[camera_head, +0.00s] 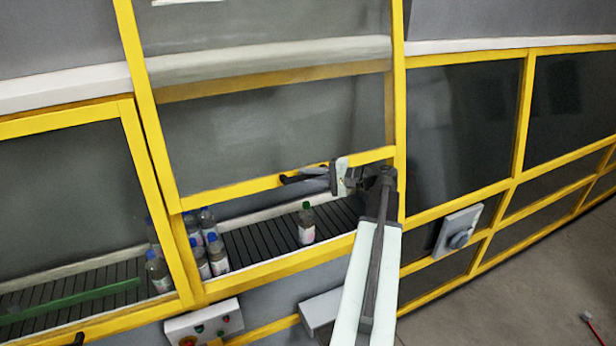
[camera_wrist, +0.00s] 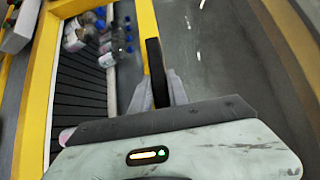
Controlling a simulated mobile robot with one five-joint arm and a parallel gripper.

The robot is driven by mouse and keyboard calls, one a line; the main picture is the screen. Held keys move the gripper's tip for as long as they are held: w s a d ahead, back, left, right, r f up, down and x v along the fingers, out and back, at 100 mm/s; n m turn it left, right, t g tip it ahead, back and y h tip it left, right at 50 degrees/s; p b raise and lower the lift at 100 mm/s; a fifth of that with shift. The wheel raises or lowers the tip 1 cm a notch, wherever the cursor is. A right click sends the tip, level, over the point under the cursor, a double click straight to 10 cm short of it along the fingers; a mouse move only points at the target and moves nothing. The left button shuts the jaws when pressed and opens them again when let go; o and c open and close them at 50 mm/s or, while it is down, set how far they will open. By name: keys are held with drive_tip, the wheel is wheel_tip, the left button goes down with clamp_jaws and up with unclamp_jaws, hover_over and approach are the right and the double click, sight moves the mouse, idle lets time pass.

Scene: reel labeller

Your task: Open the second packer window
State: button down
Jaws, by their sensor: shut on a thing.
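The packer window (camera_head: 270,130) is a grey pane in a yellow frame. Its lower yellow bar (camera_head: 240,189) stands above the sill, leaving a gap through which a conveyor shows. A black handle (camera_head: 293,179) sits on that lower bar. My gripper (camera_head: 325,175) is at the bar and shut on the handle. In the wrist view the black handle (camera_wrist: 157,72) stands between the grey fingers. The fingers' exact contact is partly hidden by the gripper body.
Several bottles (camera_head: 213,253) stand on the conveyor (camera_head: 265,240) behind the opening, and one bottle (camera_head: 306,224) stands apart. A control box (camera_head: 204,322) with buttons is below, and a grey switch box (camera_head: 458,232) is at right. Floor (camera_head: 520,290) is open at lower right.

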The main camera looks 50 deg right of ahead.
idle(0.6)
drive_tip(key=r+p, duration=0.3)
drive_tip(key=w+r+p, duration=0.1)
drive_tip(key=shift+w+d+r+p, duration=0.1)
drive_tip(key=shift+d+r+p, duration=0.15)
drive_tip(key=shift+r+p, duration=0.15)
drive_tip(key=c, duration=1.3)
unclamp_jaws()
drive_tip(key=shift+f, duration=0.1)
